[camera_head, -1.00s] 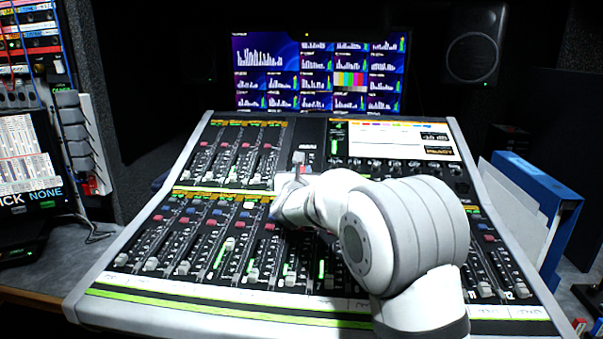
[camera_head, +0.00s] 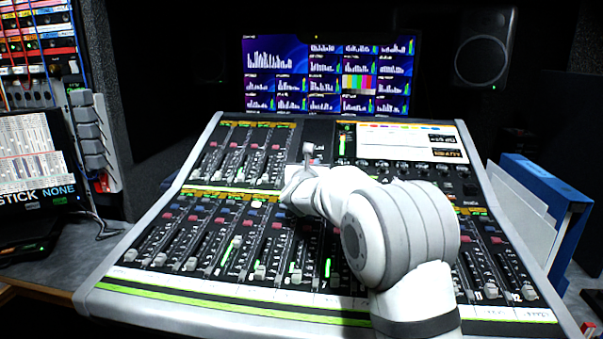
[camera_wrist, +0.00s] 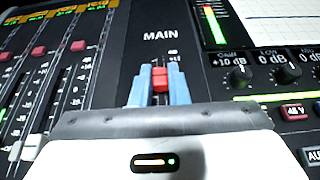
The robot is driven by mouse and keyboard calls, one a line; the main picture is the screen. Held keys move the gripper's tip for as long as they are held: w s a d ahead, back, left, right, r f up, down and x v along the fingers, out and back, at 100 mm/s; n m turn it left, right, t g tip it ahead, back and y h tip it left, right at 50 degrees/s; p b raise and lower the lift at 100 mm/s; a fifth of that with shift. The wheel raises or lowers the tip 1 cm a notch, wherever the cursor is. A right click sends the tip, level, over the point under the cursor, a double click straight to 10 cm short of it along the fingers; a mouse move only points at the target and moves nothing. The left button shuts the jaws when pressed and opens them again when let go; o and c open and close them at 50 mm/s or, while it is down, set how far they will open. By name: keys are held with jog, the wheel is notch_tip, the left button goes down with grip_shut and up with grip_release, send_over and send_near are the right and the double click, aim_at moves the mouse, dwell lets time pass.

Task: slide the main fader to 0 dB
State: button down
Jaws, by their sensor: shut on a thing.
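The main fader (camera_wrist: 159,75) shows in the wrist view as a red cap just below the word MAIN on the dark console panel. The blue fingers of my gripper (camera_wrist: 160,88) stand on either side of it and are shut on it. Small scale marks show just above the cap; most of the track below is hidden by my gripper, so I cannot read the fader's exact level. In the head view my gripper (camera_head: 307,160) is at the upper middle of the mixing console (camera_head: 150,292), with my arm reaching in from the lower right.
Channel faders (camera_head: 160,259) with red and blue buttons fill the panel left of and below my gripper. Knobs (camera_wrist: 288,72) and a level meter (camera_wrist: 213,28) lie close on the right. A monitor (camera_head: 325,75) stands behind; blue binders (camera_head: 560,210) stand at the right.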

jog(key=shift+w+r, duration=0.1)
jog(key=shift+w, duration=0.1)
jog(key=c, duration=1.4)
grip_release()
jog(key=s, duration=0.7)
jog(key=shift+s+a, duration=0.35)
jog(key=shift+s, duration=0.05)
